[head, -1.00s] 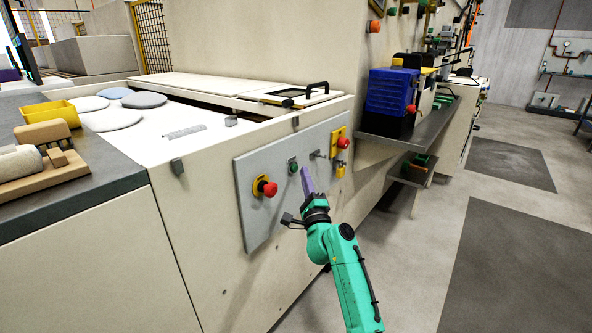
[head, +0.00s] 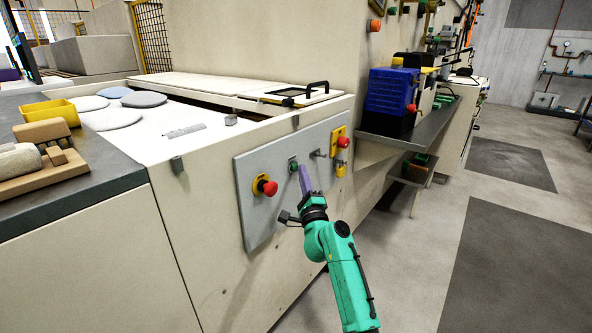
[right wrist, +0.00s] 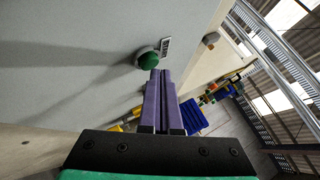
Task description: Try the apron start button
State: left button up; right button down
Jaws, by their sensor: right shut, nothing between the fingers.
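The green start button (head: 294,168) sits on the grey control panel (head: 252,217) on the front of the cream machine, between two red mushroom buttons. In the right wrist view the green button (right wrist: 149,60) is a round dome with a small label plate beside it. My right gripper (head: 303,169) is shut and empty, its purple fingers together. In the right wrist view its fingertips (right wrist: 161,72) are right at the lower edge of the button. I cannot tell whether they touch it. My left gripper is not in view.
A red mushroom button (head: 269,188) on yellow is left of the green one; another (head: 343,142) is to the right, above a yellow padlock (head: 341,170). The floor at right is clear.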

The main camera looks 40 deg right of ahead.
jog(key=shift+w+a, duration=0.15)
jog(key=shift+w, duration=0.25)
dwell(0.6)
dwell(0.3)
jog(key=shift+s+d, duration=0.25)
jog(key=shift+s, duration=0.55)
jog(key=s, duration=0.1)
jog(key=s+d+p, duration=0.1)
jog(key=s, duration=0.2)
jog(key=shift+s+d+p, duration=0.25)
jog(key=shift+s+p, duration=0.15)
